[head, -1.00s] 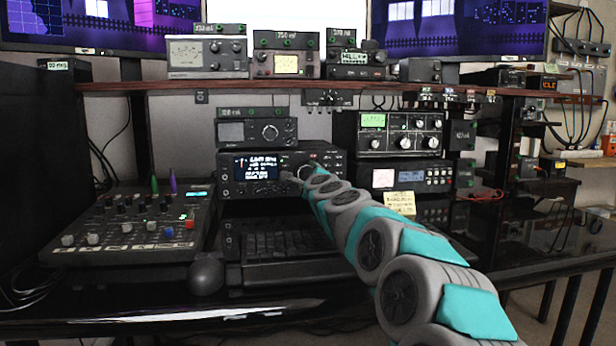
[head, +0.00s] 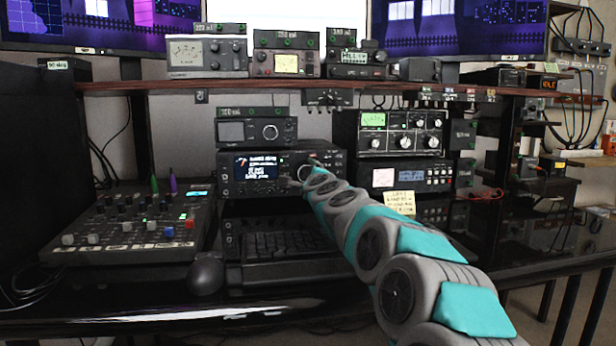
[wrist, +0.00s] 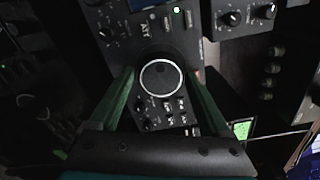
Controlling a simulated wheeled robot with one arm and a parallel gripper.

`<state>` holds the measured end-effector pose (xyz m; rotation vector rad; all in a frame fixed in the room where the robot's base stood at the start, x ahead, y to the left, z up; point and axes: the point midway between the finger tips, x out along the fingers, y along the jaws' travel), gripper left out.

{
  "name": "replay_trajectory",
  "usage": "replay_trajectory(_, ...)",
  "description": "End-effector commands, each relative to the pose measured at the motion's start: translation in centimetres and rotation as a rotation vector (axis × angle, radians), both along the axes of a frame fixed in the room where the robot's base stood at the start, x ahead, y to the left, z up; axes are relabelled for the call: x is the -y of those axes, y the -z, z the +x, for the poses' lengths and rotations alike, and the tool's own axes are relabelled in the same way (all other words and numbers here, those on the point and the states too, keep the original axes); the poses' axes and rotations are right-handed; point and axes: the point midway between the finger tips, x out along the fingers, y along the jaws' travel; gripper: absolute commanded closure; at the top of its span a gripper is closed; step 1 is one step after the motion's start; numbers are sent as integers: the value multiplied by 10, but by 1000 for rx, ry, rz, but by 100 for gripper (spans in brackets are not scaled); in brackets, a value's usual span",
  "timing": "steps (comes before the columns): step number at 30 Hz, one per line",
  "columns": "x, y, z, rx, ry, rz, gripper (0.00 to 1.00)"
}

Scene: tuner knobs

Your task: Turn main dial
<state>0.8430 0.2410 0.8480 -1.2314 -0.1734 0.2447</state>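The main dial is a round dark knob with a pale ring, on the front of the black radio with a lit screen (head: 262,168). In the wrist view the main dial (wrist: 161,78) faces me between the two fingertips. My gripper (wrist: 161,73) has one green finger on each side of the dial, very close to its rim. I cannot tell whether the fingers touch it. In the head view the main dial (head: 305,171) is partly hidden behind my gripper (head: 297,184).
Small buttons (wrist: 174,110) lie just below the dial. A mixer (head: 130,225) stands at the left, and a keyboard (head: 270,244) sits below the radio. Another radio with several knobs (head: 400,135) is at the right. A shelf (head: 300,86) runs above.

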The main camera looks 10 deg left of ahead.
Motion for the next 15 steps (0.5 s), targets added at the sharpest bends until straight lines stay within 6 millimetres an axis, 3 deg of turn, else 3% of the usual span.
replay_trajectory(4,0,0,0,0,0,0,3)
replay_trajectory(15,2,0,-4,0,0,1,3)
